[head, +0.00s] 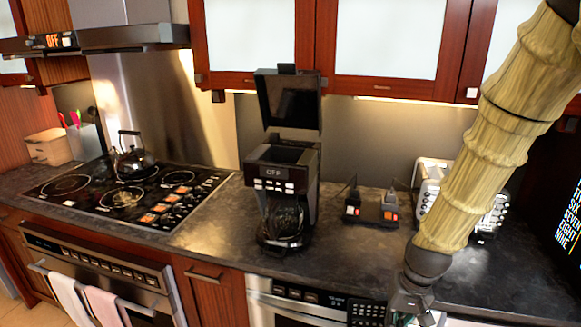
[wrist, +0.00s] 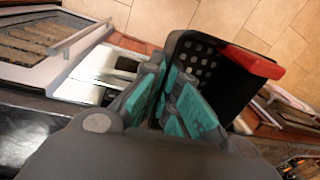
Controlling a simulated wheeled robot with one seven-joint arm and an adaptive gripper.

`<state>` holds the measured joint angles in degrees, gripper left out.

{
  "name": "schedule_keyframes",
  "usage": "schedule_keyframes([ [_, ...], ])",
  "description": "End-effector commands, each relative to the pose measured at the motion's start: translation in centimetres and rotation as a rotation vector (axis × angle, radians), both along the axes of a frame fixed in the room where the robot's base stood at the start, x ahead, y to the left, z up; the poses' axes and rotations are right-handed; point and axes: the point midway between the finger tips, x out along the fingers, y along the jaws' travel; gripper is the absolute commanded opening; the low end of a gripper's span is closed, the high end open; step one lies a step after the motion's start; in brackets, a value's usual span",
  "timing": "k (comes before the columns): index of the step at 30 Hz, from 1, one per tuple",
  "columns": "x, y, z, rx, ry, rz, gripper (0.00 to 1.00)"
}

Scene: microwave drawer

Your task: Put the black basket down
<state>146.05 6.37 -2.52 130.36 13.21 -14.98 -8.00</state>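The black basket (wrist: 212,98) shows in the wrist view, with a perforated wall and a red handle (wrist: 252,61) on its right side. My gripper (wrist: 172,90), with teal finger pads, appears shut on the basket's near left wall; the fingers hide part of it. Tiled floor shows behind the basket, and no support shows beneath it. In the head view my gripper (head: 411,306) is at the bottom edge, in front of the counter, mostly cut off.
A coffee maker (head: 286,180) with its lid raised stands mid-counter. Right of it are a small black item with switches (head: 370,208) and a toaster (head: 432,185). A stovetop (head: 125,195) with a kettle (head: 132,160) is at left. Bare counter (head: 345,250) lies in front of the switches.

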Motion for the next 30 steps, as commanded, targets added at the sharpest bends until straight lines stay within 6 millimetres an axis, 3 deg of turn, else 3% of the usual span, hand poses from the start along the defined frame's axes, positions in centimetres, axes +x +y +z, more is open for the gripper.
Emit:
schedule_keyframes([
  [12, 3.2, 3.7, -8.2, 0.003, 0.004, 0.123, 0.00],
  [18, 3.9, 5.3, -11.2, 0.010, 0.003, 0.164, 0.00],
  [30, 4.3, 6.1, -12.9, 0.014, 0.001, 0.183, 0.00],
])
